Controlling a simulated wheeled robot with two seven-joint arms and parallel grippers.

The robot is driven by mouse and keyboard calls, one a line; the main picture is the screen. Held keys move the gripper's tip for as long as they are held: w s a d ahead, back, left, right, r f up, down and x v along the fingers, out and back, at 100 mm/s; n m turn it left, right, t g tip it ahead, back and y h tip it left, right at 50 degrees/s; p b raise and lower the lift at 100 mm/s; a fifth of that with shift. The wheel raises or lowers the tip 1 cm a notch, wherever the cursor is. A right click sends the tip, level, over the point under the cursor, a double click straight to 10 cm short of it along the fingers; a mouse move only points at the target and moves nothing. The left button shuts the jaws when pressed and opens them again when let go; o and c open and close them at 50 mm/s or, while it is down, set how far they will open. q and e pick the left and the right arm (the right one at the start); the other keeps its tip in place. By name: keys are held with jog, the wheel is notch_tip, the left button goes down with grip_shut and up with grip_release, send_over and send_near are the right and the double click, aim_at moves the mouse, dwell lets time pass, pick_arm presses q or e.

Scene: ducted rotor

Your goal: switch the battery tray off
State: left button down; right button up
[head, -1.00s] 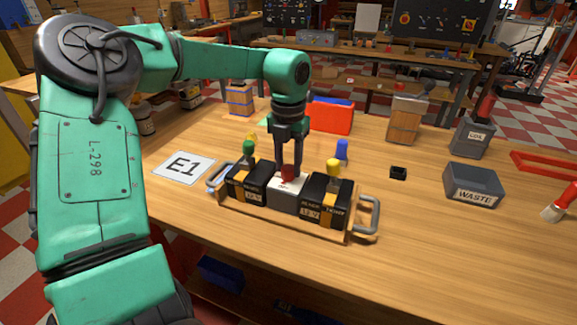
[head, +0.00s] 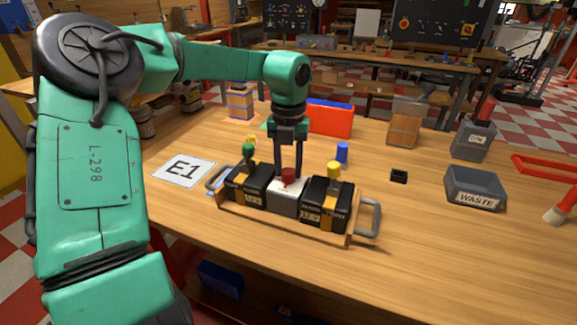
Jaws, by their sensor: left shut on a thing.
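The battery tray (head: 283,222) is a wooden tray with grey handles at both ends, on the wooden table. It holds two black and orange batteries, one at the left (head: 249,188) and one at the right (head: 326,205). Between them is a white and grey switch box (head: 287,197) with a red knob (head: 288,176) on top. My left gripper (head: 288,170) points straight down, its fingers closed around the red knob. Which way the knob is set is too small to tell. My right gripper does not show.
An E1 card (head: 184,171) lies left of the tray. The table's front right is clear.

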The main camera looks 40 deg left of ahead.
aim_at(289, 170)
pick_arm(q)
jog(key=shift+c, duration=2.2)
grip_release()
notch_tip(289, 170, up, 15)
jog(key=p, duration=0.1)
jog(key=shift+f+p, duration=0.2)
jog(key=shift+p, duration=0.15)
